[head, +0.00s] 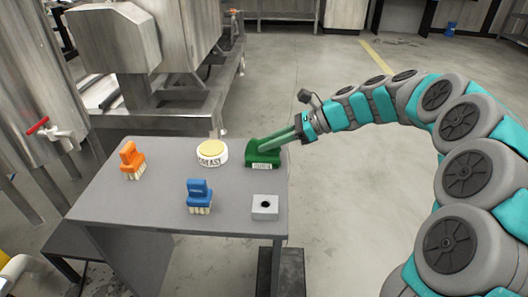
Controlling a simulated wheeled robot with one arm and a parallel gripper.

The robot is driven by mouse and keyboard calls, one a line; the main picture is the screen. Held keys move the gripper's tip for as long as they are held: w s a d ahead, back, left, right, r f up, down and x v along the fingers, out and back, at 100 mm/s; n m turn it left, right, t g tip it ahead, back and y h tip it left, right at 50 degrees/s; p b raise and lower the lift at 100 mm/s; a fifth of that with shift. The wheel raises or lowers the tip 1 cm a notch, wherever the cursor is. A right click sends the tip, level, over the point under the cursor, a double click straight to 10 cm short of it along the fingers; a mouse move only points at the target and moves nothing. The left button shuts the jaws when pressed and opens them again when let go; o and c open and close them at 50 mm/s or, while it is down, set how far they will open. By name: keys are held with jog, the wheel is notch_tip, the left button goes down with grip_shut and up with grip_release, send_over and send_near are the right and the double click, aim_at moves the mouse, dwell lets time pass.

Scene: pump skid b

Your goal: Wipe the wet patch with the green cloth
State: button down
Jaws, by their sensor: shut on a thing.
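I see no green cloth lying flat, and I cannot make out a wet patch on the table.
On the grey table (150,190) stand an orange brush (131,160), a blue brush (199,195), a round white tub with a yellow top (211,153) and a grey block with a hole (265,207). Steel machinery (165,45) stands behind. A red-handled tap (47,130) is at left.

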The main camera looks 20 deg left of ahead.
aim_at(269, 140)
jog(key=shift+r+p, duration=2.9)
jog(key=shift+r, duration=0.15)
jog(key=w+d+r+m+t+h, duration=0.1)
jog(key=w+d+m+t+h, duration=0.1)
jog(key=w+d+m+t, duration=0.65)
jog(key=w+d+r+m+t+h, duration=0.1)
jog(key=w+d+m+t, duration=0.3)
jog(key=d, duration=0.7)
jog(key=d+f+m+t+h, duration=0.2)
jog(key=d+m+h, duration=0.3)
jog(key=d, duration=0.7)
jog(key=shift+s+f, duration=0.15)
jog(key=shift+f, duration=0.45)
